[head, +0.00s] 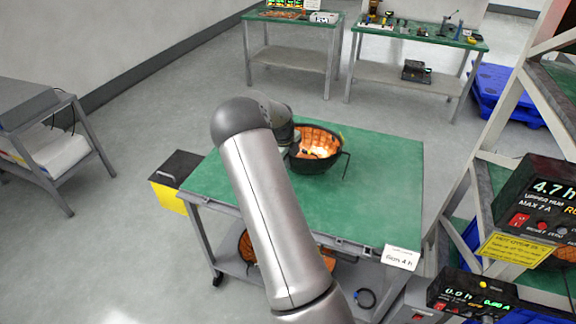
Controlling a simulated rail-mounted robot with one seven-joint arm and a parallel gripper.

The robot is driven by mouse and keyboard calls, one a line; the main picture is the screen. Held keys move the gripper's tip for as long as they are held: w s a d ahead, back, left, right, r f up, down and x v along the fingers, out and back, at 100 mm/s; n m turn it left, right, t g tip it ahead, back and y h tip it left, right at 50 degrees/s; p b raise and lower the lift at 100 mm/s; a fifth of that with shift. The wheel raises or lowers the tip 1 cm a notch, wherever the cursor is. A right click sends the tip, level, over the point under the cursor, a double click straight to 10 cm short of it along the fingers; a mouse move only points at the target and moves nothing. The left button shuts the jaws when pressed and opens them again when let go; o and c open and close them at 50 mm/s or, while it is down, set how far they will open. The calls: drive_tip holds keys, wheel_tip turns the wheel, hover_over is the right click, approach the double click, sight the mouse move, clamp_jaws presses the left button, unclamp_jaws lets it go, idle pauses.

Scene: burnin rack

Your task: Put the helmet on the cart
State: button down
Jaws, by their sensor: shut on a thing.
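The helmet (318,160) is black with a glowing orange inside. It is open side up, over the green top of the cart (385,185), near its back edge. A dark strap hangs at its right side. My arm reaches over the cart, and my gripper (291,146) is at the helmet's left rim, shut on it. The fingertips are mostly hidden by the wrist and the rim. I cannot tell whether the helmet touches the cart top.
A white card (400,257) hangs at the cart's front right corner. Orange items partly show on its lower shelf. A rack with a power supply (540,205) stands close on the right. A yellow-black box (175,180) is at left. The cart top's right side is clear.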

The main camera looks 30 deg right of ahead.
drive_tip(key=shift+w+f, duration=0.25)
drive_tip(key=shift+f, duration=0.05)
drive_tip(key=shift+a+p+x, duration=0.15)
drive_tip(key=shift+p+x, duration=0.05)
drive_tip(key=shift+x, duration=0.5)
drive_tip(key=shift+a+p+x, duration=0.15)
drive_tip(key=shift+x, duration=0.5)
drive_tip(key=shift+s+f, duration=0.1)
drive_tip(key=shift+f, duration=0.1)
drive_tip(key=c, duration=1.4)
unclamp_jaws()
drive_tip(key=shift+c, duration=0.2)
